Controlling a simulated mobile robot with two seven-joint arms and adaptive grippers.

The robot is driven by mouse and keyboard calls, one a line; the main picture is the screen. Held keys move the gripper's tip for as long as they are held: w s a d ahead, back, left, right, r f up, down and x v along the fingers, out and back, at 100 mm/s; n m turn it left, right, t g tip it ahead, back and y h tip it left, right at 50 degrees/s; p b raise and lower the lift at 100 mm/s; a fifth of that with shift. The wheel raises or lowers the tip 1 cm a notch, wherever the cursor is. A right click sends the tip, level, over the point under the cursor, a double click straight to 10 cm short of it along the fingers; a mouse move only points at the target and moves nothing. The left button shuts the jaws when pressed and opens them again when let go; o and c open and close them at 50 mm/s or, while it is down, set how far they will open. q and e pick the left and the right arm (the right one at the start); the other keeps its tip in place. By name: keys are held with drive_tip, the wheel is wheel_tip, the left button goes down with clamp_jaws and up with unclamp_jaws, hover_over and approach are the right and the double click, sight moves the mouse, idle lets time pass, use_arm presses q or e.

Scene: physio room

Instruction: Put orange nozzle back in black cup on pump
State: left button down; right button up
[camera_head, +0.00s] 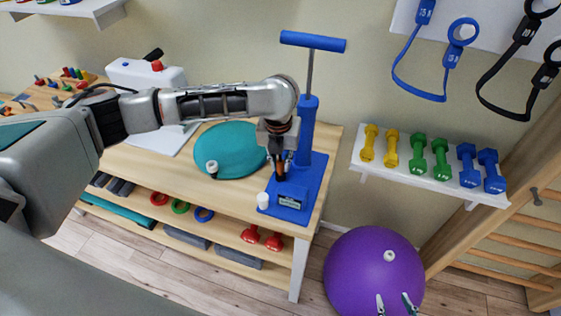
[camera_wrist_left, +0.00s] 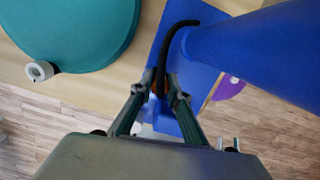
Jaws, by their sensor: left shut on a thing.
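The blue pump (camera_head: 307,125) stands upright on its blue base (camera_head: 316,180) at the right end of the wooden bench. My left gripper (camera_head: 280,176) is low over the base, just left of the pump's barrel. It is shut on the orange nozzle (camera_head: 280,168), which shows only as a small orange-brown piece between the fingers. In the left wrist view the fingertips (camera_wrist_left: 162,88) close around it, and a black hose (camera_wrist_left: 170,40) curves down to it beside the blue barrel (camera_wrist_left: 250,45). I cannot make out the black cup. My right gripper (camera_head: 395,303) is open and empty at the bottom edge.
A teal cushion (camera_head: 225,140) with a small white-and-dark roll (camera_head: 212,168) lies left of the pump. A white cylinder (camera_head: 263,201) stands by the base's front left corner. A purple ball (camera_head: 360,265) is on the floor at right, below a dumbbell shelf (camera_head: 400,180).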

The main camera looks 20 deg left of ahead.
use_arm(q)
drive_tip(key=shift+f, duration=0.35)
drive_tip(key=c, duration=1.8)
unclamp_jaws()
drive_tip(key=shift+c, duration=0.2)
drive_tip(key=shift+r, duration=3.5)
